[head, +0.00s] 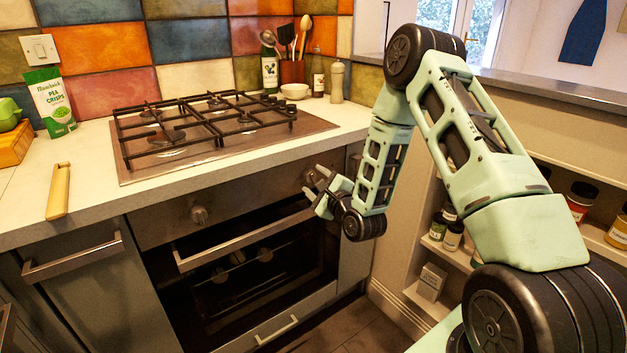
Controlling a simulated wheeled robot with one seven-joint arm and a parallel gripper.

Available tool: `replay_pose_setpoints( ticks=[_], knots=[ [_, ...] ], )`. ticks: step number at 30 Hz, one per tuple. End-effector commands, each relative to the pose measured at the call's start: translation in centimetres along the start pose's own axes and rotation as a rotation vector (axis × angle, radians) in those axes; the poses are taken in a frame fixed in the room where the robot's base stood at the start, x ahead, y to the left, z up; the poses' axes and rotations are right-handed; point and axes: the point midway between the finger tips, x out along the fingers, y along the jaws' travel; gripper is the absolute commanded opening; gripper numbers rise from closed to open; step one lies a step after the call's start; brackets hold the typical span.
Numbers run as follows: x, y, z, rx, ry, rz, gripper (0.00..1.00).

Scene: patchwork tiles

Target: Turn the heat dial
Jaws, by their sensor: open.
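The oven (245,280) is built in under the counter, with a dark control strip below the worktop. One round dial (199,214) sits on the left part of the strip, clear of my arm. A second dial (308,175) sits at the right end, partly hidden by my gripper. I cannot tell from labels which one is the heat dial. My gripper (312,179) is open, its fingers pointing left toward the strip at the right dial. I cannot tell whether the fingers touch it.
The oven's bar handle (240,238) runs just below the dials. A gas hob (215,125) covers the worktop above. A shelf with jars (452,235) stands to the right, close to my arm. Floor (335,325) shows in front of the oven.

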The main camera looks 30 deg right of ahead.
Motion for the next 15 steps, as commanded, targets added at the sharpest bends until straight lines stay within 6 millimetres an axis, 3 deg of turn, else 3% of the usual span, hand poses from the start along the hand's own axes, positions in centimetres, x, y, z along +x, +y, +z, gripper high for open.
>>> replay_pose_setpoints(
  ticks=[5,14,15],
  knots=[
    [1.29,0.03,0.04,0.000,-0.001,0.001,0.55],
    [1.45,0.06,0.01,0.000,0.000,0.001,0.55],
    [1.45,0.05,0.01,0.000,0.000,0.001,0.44]
  ],
)
